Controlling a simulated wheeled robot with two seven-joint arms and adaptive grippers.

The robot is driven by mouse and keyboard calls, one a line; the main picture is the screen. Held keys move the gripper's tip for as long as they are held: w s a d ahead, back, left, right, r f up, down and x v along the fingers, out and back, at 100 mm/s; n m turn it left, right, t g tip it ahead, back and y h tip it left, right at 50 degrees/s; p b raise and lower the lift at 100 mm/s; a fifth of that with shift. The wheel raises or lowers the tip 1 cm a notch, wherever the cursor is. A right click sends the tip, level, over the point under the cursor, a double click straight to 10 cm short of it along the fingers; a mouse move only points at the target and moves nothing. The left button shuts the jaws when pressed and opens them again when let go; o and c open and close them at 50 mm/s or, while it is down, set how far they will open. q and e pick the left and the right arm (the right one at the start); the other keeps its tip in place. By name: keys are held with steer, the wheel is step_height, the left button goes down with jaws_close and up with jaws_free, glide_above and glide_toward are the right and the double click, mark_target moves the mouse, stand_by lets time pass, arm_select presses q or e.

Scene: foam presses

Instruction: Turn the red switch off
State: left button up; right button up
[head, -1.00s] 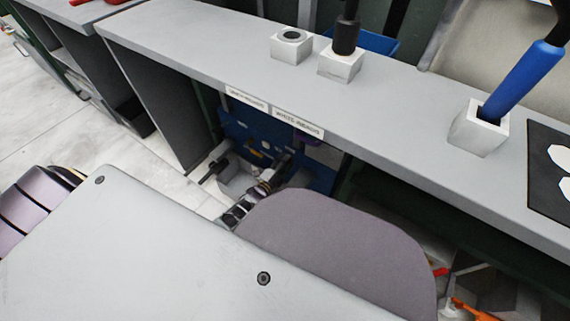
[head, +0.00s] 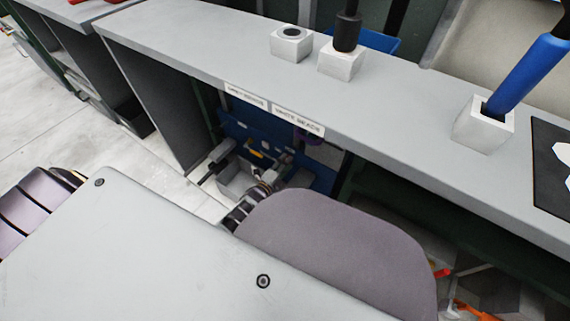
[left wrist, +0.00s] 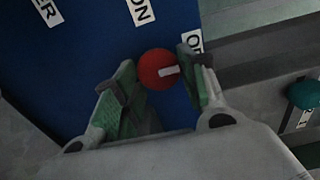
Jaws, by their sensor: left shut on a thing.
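The red switch (left wrist: 158,69) is a round red knob on a blue panel (left wrist: 95,35) in the left wrist view. Its white pointer mark points right, toward the partly hidden label that starts with "O" (left wrist: 191,40). The "ON" label (left wrist: 140,11) is above the knob. My left gripper (left wrist: 157,65) has its green-grey fingers on either side of the knob and is shut on it. In the head view the blue panel (head: 238,130) is in the recess under the bench, with my left arm reaching in; the knob cannot be made out there. My right gripper is not in view.
A teal knob (left wrist: 304,93) is at the right in the left wrist view. The grey bench top (head: 400,120) overhangs the recess. On it stand white blocks (head: 291,45), one with a blue-handled tool (head: 525,75). A dark side wall (head: 150,95) bounds the recess at left.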

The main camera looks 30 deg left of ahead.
arm_select(q)
steer(key=o, duration=1)
steer(key=shift+c, duration=0.2)
steer(key=shift+s, duration=0.1)
steer(key=s+a, duration=0.1)
steer(key=s, duration=1)
steer(key=shift+s+a, duration=0.3)
steer(key=shift+s, duration=0.05)
steer(key=shift+w, duration=0.15)
